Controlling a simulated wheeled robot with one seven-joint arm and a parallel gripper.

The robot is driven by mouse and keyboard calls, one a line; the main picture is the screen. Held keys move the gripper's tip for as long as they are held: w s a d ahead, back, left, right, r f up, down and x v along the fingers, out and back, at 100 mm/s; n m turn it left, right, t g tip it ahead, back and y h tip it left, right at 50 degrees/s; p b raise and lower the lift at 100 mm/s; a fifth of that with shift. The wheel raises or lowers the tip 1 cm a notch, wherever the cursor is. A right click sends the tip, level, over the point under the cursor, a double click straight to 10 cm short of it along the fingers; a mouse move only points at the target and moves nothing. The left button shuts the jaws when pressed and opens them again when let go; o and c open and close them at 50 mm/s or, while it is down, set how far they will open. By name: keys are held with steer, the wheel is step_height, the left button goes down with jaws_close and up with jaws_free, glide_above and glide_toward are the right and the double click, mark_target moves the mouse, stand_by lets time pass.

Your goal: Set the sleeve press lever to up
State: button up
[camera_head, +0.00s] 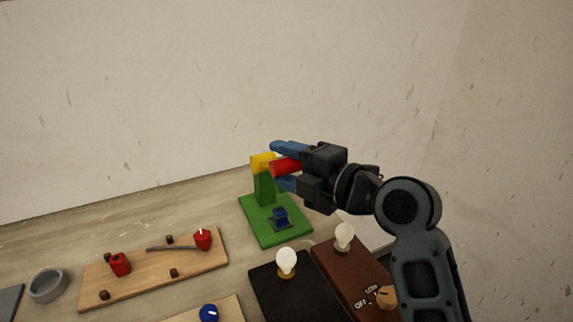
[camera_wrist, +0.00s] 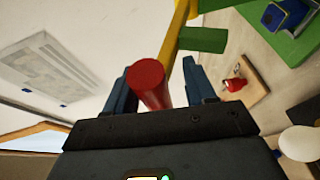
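The sleeve press has a green base (camera_head: 282,235), a green post (camera_head: 264,188) and a yellow part (camera_head: 262,163) on top. Its red lever handle (camera_head: 284,168) sticks out from beside the yellow part toward my gripper (camera_head: 283,165). In the wrist view the red handle (camera_wrist: 150,82) lies between the two blue fingers of my gripper (camera_wrist: 160,68), with a visible gap to the right finger. The fingers are spread and not closed on it. A small blue block (camera_head: 280,216) sits on the green base. The exact lever angle is hard to tell.
A black board (camera_head: 268,294) and a brown board (camera_head: 335,265), each with a bulb, stand in front of the press. A wooden board (camera_head: 150,272) with red parts and a wire lies left, near a grey bowl (camera_head: 48,286). The wall is behind.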

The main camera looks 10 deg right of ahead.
steer(key=shift+b+v, duration=0.95)
steer(key=shift+v, duration=3)
steer(key=shift+f, duration=0.1)
steer(key=shift+s, duration=0.1)
